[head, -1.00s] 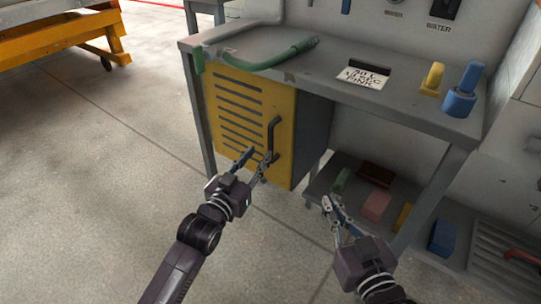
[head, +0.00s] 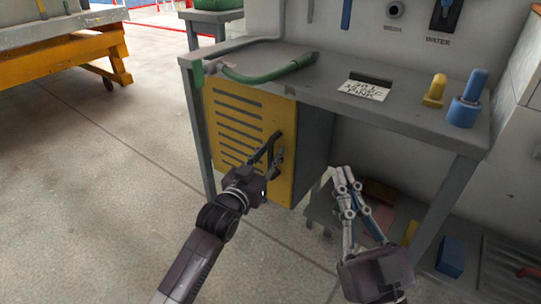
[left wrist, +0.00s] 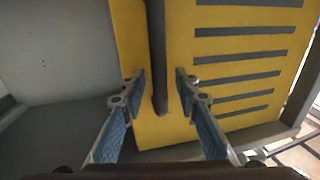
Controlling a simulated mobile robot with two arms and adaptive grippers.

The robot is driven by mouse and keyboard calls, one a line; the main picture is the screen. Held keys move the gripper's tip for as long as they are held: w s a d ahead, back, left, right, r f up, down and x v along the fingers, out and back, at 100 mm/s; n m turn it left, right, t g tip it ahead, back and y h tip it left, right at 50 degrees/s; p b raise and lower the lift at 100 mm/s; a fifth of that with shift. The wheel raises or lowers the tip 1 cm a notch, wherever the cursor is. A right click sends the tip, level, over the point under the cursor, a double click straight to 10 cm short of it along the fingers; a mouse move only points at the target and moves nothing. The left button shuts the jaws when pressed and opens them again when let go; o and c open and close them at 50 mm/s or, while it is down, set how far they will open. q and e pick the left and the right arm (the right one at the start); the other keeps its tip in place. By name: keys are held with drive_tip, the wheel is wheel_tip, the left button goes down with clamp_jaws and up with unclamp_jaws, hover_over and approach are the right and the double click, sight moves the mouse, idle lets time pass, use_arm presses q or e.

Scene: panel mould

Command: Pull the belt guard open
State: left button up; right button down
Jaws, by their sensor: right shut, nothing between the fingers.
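The belt guard (head: 222,122) is a yellow slotted panel on the front of a grey housing under the bench, and it looks closed. It also shows in the left wrist view (left wrist: 240,46). Its dark upright bar handle (left wrist: 157,55) is near the panel's edge. My left gripper (head: 273,150) is at the handle; in the left wrist view its open fingers (left wrist: 160,88) stand on either side of the bar with gaps, not clamped. In the head view the fingers partly hide the handle. My right gripper (head: 345,175) is shut and empty, right of the housing.
The grey bench top (head: 330,105) above holds a green hose (head: 270,73), a written card (head: 367,91), a yellow peg (head: 435,91) and a blue peg (head: 468,100). A low shelf with coloured blocks is behind my right gripper. The floor (head: 95,190) left of the guard is clear.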

idle(0.3)
use_arm(q)
clamp_jaws()
idle(0.4)
